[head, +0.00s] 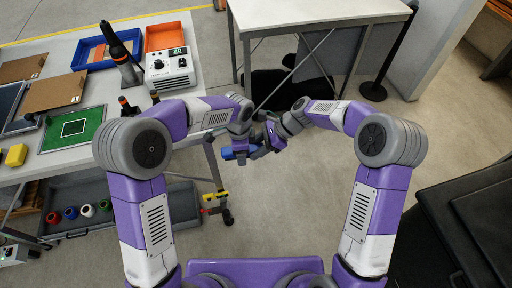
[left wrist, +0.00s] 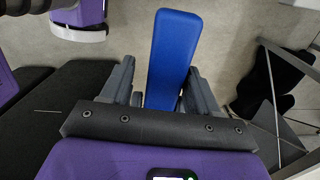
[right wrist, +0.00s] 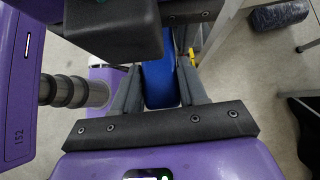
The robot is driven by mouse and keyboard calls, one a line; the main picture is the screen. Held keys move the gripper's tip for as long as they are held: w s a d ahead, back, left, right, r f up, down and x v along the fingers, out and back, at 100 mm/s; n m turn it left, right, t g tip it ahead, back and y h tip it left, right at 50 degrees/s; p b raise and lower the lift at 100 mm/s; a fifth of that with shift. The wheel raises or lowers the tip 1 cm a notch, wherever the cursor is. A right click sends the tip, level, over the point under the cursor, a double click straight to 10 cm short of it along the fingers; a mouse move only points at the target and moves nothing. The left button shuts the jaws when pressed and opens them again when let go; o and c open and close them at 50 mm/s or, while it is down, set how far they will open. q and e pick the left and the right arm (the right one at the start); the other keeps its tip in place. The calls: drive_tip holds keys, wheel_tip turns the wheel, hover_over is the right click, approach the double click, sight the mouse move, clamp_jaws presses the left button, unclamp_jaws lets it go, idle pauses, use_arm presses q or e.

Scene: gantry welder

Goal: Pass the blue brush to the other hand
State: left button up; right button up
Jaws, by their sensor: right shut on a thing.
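The blue brush (head: 228,153) is in the air between my two hands, in front of the benches. Its blue body also shows in the left wrist view (left wrist: 174,50) and the right wrist view (right wrist: 160,82). My right gripper (head: 264,146) is shut on the brush, with a finger on each side of it. My left gripper (head: 241,142) is close beside it. In the left wrist view its fingers stand apart on either side of the brush, with a gap showing on the left side. The hands partly hide the brush in the head view.
A workbench (head: 55,165) on the left holds a blue tray (head: 88,60), an orange tray (head: 165,37), a soldering station (head: 170,68) and a green board (head: 72,130). A white table (head: 310,12) stands ahead. A black padded surface (head: 470,225) is at right.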

use_arm(q)
drive_tip(key=shift+o, duration=0.8)
wheel_tip(320, 180, up, 12)
drive_tip(key=s+a+f+n+h, duration=0.1)
drive_tip(key=s+a+f+n, duration=0.1)
drive_tip(key=s+f+n, duration=0.4)
drive_tip(key=s+a+f+n+h, duration=0.1)
drive_tip(key=s+f+n, duration=0.6)
drive_tip(key=f, duration=0.9)
drive_tip(key=s+a+f+n+h, duration=0.2)
drive_tip(key=s+f+n, duration=0.4)
drive_tip(key=f, duration=0.6)
drive_tip(key=shift+s+a+n+t, duration=0.3)
drive_tip(key=shift+s+a, duration=0.15)
drive_tip(key=shift+s, duration=0.3)
drive_tip(key=shift+f, duration=0.1)
